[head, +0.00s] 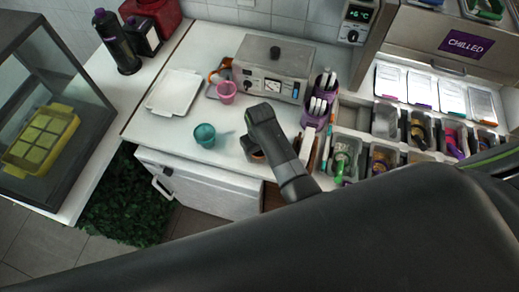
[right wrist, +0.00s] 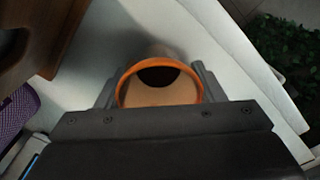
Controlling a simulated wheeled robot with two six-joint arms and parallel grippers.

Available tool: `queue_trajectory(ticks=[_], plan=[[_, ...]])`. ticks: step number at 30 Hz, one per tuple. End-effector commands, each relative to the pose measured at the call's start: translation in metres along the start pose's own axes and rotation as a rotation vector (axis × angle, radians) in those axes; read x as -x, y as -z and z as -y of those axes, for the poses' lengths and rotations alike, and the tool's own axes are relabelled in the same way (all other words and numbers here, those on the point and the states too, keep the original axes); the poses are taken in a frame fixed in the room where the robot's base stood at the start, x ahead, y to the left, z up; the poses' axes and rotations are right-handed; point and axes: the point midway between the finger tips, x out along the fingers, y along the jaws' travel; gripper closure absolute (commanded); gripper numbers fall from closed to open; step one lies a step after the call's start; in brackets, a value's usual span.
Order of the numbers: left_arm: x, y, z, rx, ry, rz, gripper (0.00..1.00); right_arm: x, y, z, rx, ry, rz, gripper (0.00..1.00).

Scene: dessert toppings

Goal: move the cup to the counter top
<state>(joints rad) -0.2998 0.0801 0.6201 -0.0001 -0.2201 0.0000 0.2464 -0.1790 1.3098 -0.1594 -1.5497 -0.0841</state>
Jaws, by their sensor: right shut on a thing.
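The cup, with an orange rim and a tan inside with a dark centre (right wrist: 158,96), is between the two fingers of my right gripper (right wrist: 156,78) in the right wrist view. My right gripper (head: 254,150) is shut on it and points down over the white counter top (head: 185,148) in the head view. There the cup is mostly hidden by the gripper; only a small brownish edge shows. I cannot tell whether the cup's base touches the counter. My left gripper is not in view.
A teal cup (head: 205,135) and a pink cup (head: 227,91) stand left of my gripper. A white tray (head: 174,92) lies farther left. A grey machine (head: 272,70) stands behind. A purple holder (head: 315,115) and topping bins (head: 384,119) are to the right.

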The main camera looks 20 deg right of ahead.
Motion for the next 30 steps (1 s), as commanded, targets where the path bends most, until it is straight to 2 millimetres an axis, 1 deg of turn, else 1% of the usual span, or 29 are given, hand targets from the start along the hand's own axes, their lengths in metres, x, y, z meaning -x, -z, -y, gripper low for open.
queue_trajectory(ticks=[13,14,19,25,28,30], plan=[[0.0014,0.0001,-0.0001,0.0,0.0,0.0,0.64,0.0,0.0,-0.0001,0.0,0.0,0.0,0.6],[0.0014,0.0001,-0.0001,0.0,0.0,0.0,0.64,0.0,0.0,-0.0001,0.0,0.0,0.0,0.36],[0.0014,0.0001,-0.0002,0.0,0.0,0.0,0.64,0.0,0.0,-0.0001,0.0,0.0,0.0,0.13],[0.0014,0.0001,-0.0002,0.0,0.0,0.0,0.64,0.0,0.0,0.0,0.0,0.0,0.0,0.13],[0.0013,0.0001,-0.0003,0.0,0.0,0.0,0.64,-0.0001,-0.0001,0.0,0.0,0.0,0.0,0.0],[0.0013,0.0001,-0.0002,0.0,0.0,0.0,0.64,-0.0001,-0.0001,0.0,0.0,0.0,0.0,0.0]])
